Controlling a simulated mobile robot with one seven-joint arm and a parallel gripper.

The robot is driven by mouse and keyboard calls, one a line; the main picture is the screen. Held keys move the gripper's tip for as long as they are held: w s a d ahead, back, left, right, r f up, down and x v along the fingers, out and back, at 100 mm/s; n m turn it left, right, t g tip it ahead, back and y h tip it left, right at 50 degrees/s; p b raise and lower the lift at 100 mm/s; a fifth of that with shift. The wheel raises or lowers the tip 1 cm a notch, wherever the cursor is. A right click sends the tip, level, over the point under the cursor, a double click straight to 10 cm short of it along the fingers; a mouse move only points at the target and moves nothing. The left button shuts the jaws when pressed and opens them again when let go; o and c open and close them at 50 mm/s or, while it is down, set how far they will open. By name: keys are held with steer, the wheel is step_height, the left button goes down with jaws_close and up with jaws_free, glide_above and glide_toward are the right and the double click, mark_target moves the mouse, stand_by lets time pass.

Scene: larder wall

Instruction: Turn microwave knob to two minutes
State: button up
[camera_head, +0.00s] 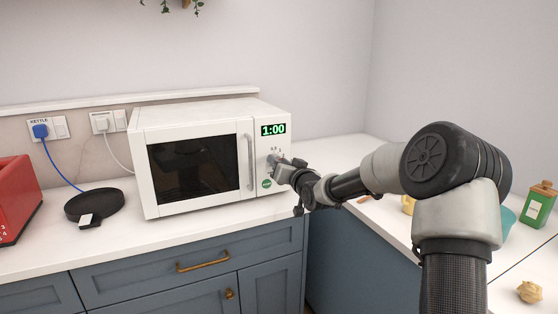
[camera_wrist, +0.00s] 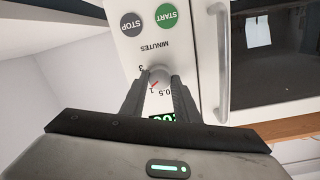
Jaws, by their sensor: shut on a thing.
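The white microwave (camera_head: 190,116) stands on the counter with its door closed. Its green display (camera_head: 273,129) reads 1:00. In the wrist view the microwave panel appears upside down, with the grey knob (camera_wrist: 159,76) between my two dark fingers. A red pointer mark on the knob is near the "1" on the dial. My gripper (camera_wrist: 159,84) is shut on the knob. In the head view my gripper (camera_head: 276,162) is at the control panel and hides most of the knob. The green START button (camera_wrist: 166,16) and grey STOP button (camera_wrist: 131,24) are beyond the knob.
The door handle (camera_wrist: 220,65) runs close beside my fingers. A red toaster (camera_head: 17,198) and a black kettle base (camera_head: 95,206) are on the counter at left. A green bottle (camera_head: 538,204) and a crumpled tan item (camera_head: 529,292) are on the right counter.

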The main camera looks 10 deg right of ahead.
steer(key=shift+d+m+p, duration=0.1)
steer(key=shift+m+p, duration=0.6)
steer(key=shift+m, duration=1.2)
steer(key=o, duration=1)
steer(key=shift+o, duration=0.2)
steer(key=p+v, duration=0.2)
steer(key=v, duration=1.5)
steer(key=shift+s+d+r, duration=0.15)
steer(key=shift+s+d, duration=0.05)
